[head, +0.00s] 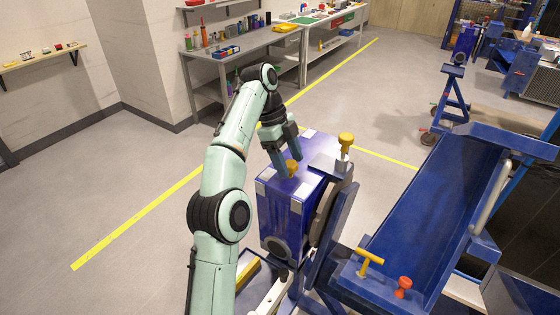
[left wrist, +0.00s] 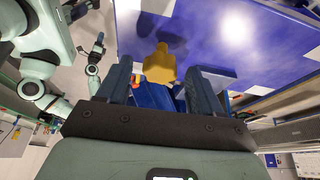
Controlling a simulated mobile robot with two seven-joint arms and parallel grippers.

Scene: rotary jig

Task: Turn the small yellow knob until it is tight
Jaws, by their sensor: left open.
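The small yellow knob (head: 291,169) stands on the top of the blue jig box (head: 280,205), near its front left. In the left wrist view the knob (left wrist: 160,66) sits between and slightly beyond my finger ends. My left gripper (head: 286,160) is open and points down at the knob, with its fingers on either side of it. In the left wrist view the left gripper (left wrist: 160,85) shows a gap beside the knob; I cannot tell whether either finger touches it. The finger nearest in the head view hides part of the knob.
A taller yellow knob (head: 346,142) stands at the box's right edge. A blue trough frame (head: 410,220) lies to the right, with a yellow T-handle (head: 369,258) and a red knob (head: 403,284) at its front. The floor left of the jig is clear.

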